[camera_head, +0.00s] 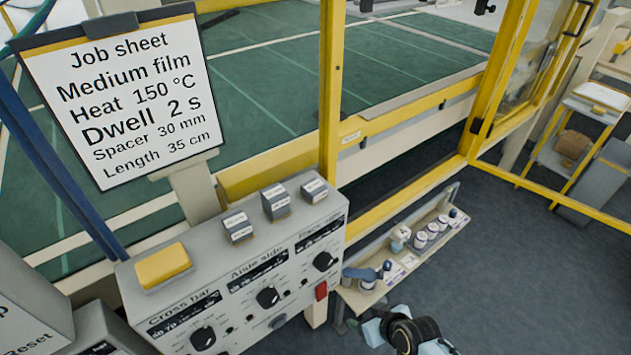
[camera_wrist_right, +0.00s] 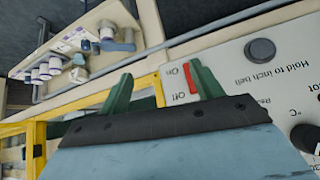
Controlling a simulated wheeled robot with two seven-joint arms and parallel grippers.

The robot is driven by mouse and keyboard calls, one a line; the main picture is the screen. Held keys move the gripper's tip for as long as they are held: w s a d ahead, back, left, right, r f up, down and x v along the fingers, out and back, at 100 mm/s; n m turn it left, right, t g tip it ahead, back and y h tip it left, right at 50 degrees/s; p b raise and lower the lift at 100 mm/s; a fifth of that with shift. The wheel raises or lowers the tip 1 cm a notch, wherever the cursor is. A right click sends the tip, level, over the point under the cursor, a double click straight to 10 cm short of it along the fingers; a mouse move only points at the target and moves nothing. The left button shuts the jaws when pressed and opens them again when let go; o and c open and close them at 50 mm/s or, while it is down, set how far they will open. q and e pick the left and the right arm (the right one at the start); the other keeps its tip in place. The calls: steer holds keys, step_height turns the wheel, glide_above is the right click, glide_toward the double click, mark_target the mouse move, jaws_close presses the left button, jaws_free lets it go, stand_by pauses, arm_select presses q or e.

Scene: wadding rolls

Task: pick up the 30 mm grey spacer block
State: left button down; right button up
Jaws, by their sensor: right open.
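Three small grey blocks with white labels stand on top of the grey control box: a left one (camera_head: 238,228), a middle one (camera_head: 276,203) and a right one (camera_head: 314,190). The middle one looks tallest. Their labels are too small to read, so I cannot tell which is the 30 mm spacer. My right gripper (camera_head: 372,328) is low at the front right of the box, well apart from the blocks. In the right wrist view its two green fingers (camera_wrist_right: 160,72) are spread and empty, near the panel's red switch. No block shows there. My left gripper is out of view.
A yellow block (camera_head: 163,266) sits on the box's left end. Knobs and a red switch (camera_head: 321,291) project from its front. A yellow post (camera_head: 331,95) rises behind it. A job sheet (camera_head: 125,95) stands at left. A low shelf (camera_head: 405,255) holds several bottles.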

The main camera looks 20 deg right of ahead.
steer(key=w+r+n+t+y+p, duration=0.1)
steer(key=w+r, duration=0.2)
steer(key=r, duration=0.5)
steer(key=w+r+t+p, duration=0.1)
steer(key=w+r, duration=0.2)
steer(key=r, duration=0.5)
steer(key=n+t+y+p, duration=0.2)
steer(key=t, duration=0.1)
glide_toward(320, 190)
steer(key=shift+p+x, duration=0.6)
steer(key=shift+x, duration=4.8)
steer(key=c, duration=1.1)
